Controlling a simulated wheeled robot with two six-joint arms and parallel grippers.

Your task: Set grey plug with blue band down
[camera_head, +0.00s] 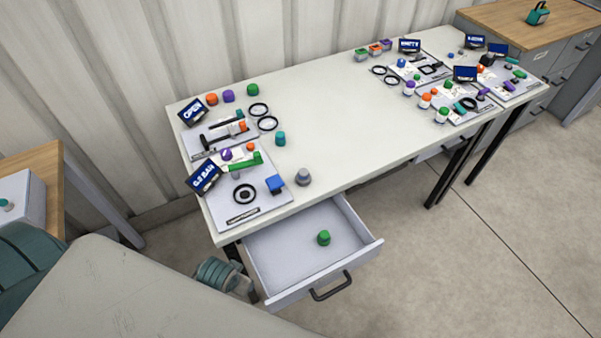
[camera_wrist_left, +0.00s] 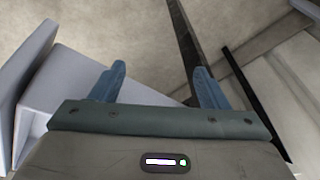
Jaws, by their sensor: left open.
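A small grey plug (camera_head: 303,177) stands upright on the white table near its front edge, right of the left-hand board. It is too small to make out a blue band clearly. My left gripper (camera_wrist_left: 158,70) shows in the left wrist view with its two blue fingers apart and nothing between them. Bare floor lies beyond the fingers. The plug is not visible in that view. My right gripper is in neither view.
An open drawer (camera_head: 283,255) under the table holds a green plug (camera_head: 323,238); pale drawer-like panels (camera_wrist_left: 65,85) are left of my fingers. A teal plug (camera_head: 280,139) stands behind the grey one. Boards with parts occupy both table ends; the middle (camera_head: 335,110) is clear.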

